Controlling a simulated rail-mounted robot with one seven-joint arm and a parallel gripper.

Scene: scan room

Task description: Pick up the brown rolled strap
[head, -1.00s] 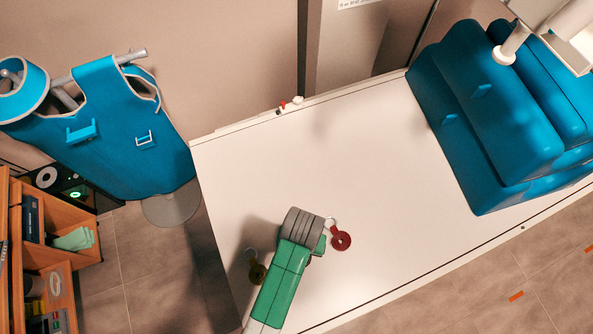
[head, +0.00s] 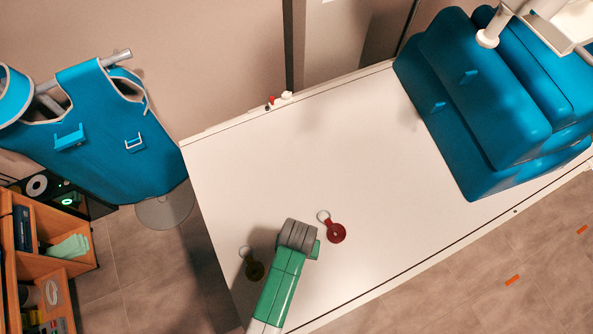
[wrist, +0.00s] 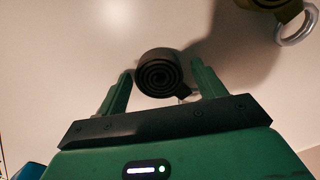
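A dark, brownish-grey rolled strap (wrist: 158,72), seen end-on as a spiral, lies on the white table (head: 340,130). It is between the two green fingers of my gripper (wrist: 161,80) in the wrist view. The fingers are open, one on each side, with a gap on the right; contact on the left is unclear. In the head view my gripper (head: 314,250) and wrist hide this strap. An olive-brown strap with a metal ring (head: 254,271) lies to the left; it also shows at the wrist view's top right (wrist: 268,4).
A dark red strap with a ring (head: 336,233) lies close to the right of my gripper. Blue cushions (head: 480,110) stand at the table's right end. The table's middle is clear. A blue apron (head: 110,140) hangs at the left, above an orange shelf (head: 60,258).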

